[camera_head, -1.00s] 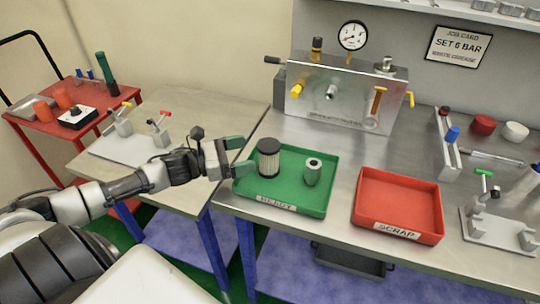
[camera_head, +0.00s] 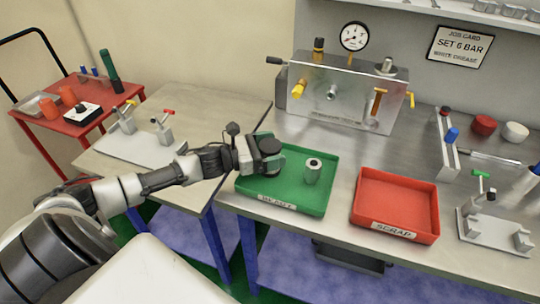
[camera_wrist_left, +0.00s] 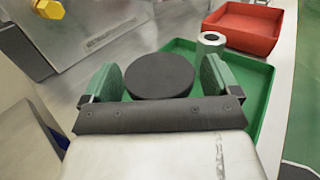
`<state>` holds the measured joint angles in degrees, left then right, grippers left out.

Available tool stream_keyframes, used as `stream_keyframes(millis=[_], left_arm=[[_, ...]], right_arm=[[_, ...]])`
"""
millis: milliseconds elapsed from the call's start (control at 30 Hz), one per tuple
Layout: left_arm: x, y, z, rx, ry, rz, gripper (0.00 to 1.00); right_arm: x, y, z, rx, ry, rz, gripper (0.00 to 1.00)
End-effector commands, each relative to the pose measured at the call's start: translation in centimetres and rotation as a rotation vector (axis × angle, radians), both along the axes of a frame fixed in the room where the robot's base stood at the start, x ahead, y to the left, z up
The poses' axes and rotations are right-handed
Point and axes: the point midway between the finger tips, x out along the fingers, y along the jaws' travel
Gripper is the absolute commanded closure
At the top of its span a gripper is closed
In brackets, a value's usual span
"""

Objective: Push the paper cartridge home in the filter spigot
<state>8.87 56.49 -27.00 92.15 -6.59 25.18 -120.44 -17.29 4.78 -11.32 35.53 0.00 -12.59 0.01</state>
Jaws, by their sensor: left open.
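The paper cartridge with a dark cap (camera_head: 270,146) stands upright in the green READY tray (camera_head: 318,200), at its left side. In the left wrist view its round dark cap (camera_wrist_left: 160,75) lies between the two green finger pads. My left gripper (camera_head: 267,152) is open around the cartridge, with a finger on each side. The cartridge's body is mostly hidden by the gripper. The filter spigot seems to be the short metal stub (camera_head: 332,92) on the front of the steel panel box (camera_head: 345,105); nothing is on it. My right gripper is not in view.
A smaller pale cylinder with a dark hole (camera_head: 313,170) stands in the tray, right of the cartridge. The red SCRAP tray (camera_head: 398,205) is to the right. A yellow knob (camera_head: 298,89) and an orange-handled lever (camera_head: 378,103) flank the stub. Bench between tray and panel is clear.

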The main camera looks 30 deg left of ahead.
Motion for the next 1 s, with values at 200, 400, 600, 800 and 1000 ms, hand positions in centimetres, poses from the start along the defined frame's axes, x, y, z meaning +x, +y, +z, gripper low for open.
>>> stream_keyframes(millis=[200, 400, 600, 800, 1000], left_arm=[[0.0, 0.0, 0.0, 0.0, 0.0, -0.001, 0.4], [0.0, 0.0, 0.1, -0.001, -0.001, -0.001, 0.64], [0.0, 0.0, 0.1, -0.001, -0.001, -0.001, 0.64], [0.0, 0.0, 1.2, 0.002, -0.003, -0.003, 0.64], [-0.1, -0.5, 4.4, 0.002, -0.005, -0.006, 0.64]], right_arm=[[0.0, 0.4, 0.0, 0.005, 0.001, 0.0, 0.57], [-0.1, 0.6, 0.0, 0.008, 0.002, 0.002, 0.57], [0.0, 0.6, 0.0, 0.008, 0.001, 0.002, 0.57], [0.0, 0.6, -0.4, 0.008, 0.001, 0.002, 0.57], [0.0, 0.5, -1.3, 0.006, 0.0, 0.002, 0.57]])
